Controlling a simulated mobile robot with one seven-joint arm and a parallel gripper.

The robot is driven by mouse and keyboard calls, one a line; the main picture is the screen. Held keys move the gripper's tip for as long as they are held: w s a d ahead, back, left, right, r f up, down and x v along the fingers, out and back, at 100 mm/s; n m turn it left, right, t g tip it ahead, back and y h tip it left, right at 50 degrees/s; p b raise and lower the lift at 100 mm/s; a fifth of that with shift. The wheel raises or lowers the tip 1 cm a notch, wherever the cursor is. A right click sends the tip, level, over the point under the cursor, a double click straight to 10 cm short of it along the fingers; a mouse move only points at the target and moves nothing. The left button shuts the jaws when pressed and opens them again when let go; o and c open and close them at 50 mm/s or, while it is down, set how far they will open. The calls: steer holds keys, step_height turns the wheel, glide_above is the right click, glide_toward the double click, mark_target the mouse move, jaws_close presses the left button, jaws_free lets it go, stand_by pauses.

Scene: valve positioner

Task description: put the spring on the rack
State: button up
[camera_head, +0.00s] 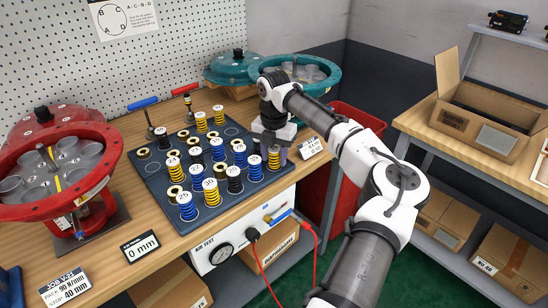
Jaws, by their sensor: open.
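The rack (165,196) is a dark blue board with ring marks on the wooden bench. Several blue, yellow and black springs with numbered white tops stand on it, such as a yellow spring (211,193) and a blue spring (187,209) near its front edge. My gripper (281,157) points down at the rack's right edge, its jaws open. A yellow-and-black spring (273,161) stands just left of the fingers. Whether anything is between the jaws is hard to tell. Which spring the task means cannot be told from this view.
A red flanged housing (62,165) stands at the left and a teal one (297,74) behind my gripper. A red bin (358,122) and a side bench with an open carton (487,120) are at the right.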

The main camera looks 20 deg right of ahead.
mark_target(274, 149)
step_height(274, 149, up, 11)
steer(key=shift+r+b, duration=0.15)
steer(key=shift+b, duration=0.25)
